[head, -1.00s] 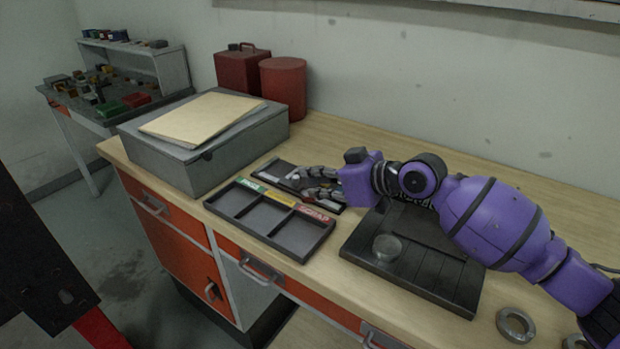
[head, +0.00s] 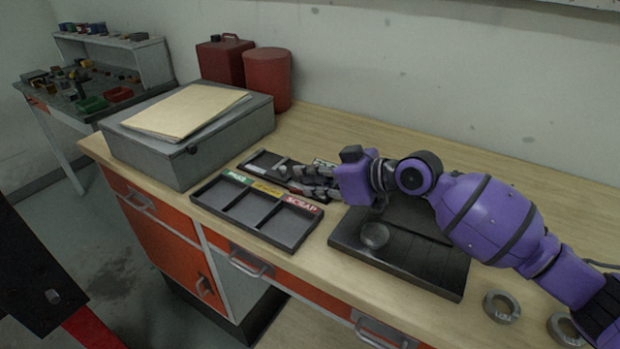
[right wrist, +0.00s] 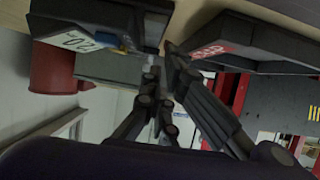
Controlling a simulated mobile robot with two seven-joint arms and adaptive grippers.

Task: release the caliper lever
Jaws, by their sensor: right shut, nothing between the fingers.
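I cannot make out the caliper or its lever clearly. A dark shallow case (head: 254,160) lies behind the sorting tray, with small pale parts in it. My right gripper (head: 284,172) is over this case, its fingers pointing left and covering much of it. The fingers are shut with nothing between them. In the right wrist view the gripper (right wrist: 162,62) has its tips beside a dark case with a white label reading 120 (right wrist: 75,41) and small blue and yellow bits. Contact cannot be told. My left gripper is out of view.
A sorting tray (head: 222,201) with three compartments, one labelled SCRAP, lies in front. A black plate (head: 425,258) with a round clear piece (head: 374,236) is to the right. Metal rings (head: 502,306) lie near the right edge. A grey box (head: 180,160) and red cans (head: 268,78) stand behind left.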

